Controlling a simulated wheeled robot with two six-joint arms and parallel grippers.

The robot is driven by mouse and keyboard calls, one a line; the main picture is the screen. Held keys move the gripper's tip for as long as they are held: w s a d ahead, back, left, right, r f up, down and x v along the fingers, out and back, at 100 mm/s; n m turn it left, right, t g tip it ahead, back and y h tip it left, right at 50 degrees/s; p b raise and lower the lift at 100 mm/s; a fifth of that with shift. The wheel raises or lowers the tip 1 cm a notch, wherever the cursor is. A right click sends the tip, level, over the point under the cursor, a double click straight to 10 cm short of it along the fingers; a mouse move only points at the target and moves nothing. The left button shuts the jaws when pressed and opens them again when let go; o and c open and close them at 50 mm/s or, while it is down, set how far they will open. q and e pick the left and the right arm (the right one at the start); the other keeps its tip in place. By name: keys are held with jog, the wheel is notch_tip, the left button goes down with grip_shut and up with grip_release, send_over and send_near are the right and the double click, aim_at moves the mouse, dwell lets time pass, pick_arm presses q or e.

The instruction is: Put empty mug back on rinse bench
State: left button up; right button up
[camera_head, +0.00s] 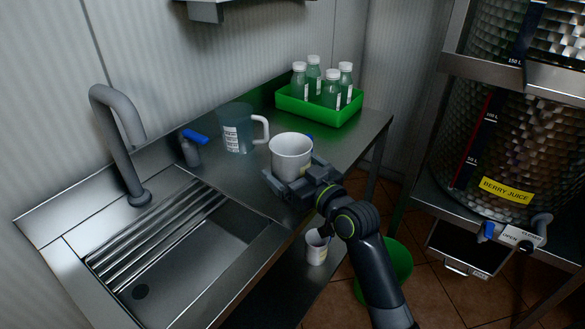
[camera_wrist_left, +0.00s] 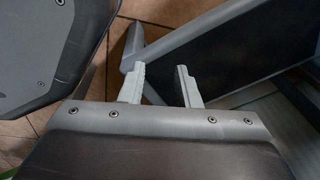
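A white mug (camera_head: 290,150) is upright in the head view, over the bench top right of the sink. Its visible inside looks white and empty. My right gripper (camera_head: 298,181) has its fingers around the mug's lower part and appears shut on it; the mug's base is hidden, and the mug looks a little above the steel rinse bench (camera_head: 243,182). My left gripper (camera_wrist_left: 160,85) shows only in the left wrist view, with its two fingers apart and nothing between them.
A clear jug (camera_head: 237,130) stands behind the mug. A green crate (camera_head: 318,112) of bottles sits at the back. A sink (camera_head: 175,250) with a tall faucet (camera_head: 120,130) is at left. Another mug (camera_head: 316,249) and a green bucket (camera_head: 398,262) are lower down. A juice tank (camera_head: 520,140) stands right.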

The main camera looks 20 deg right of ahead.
jog(key=v, duration=1.2)
jog(key=shift+r, duration=0.2)
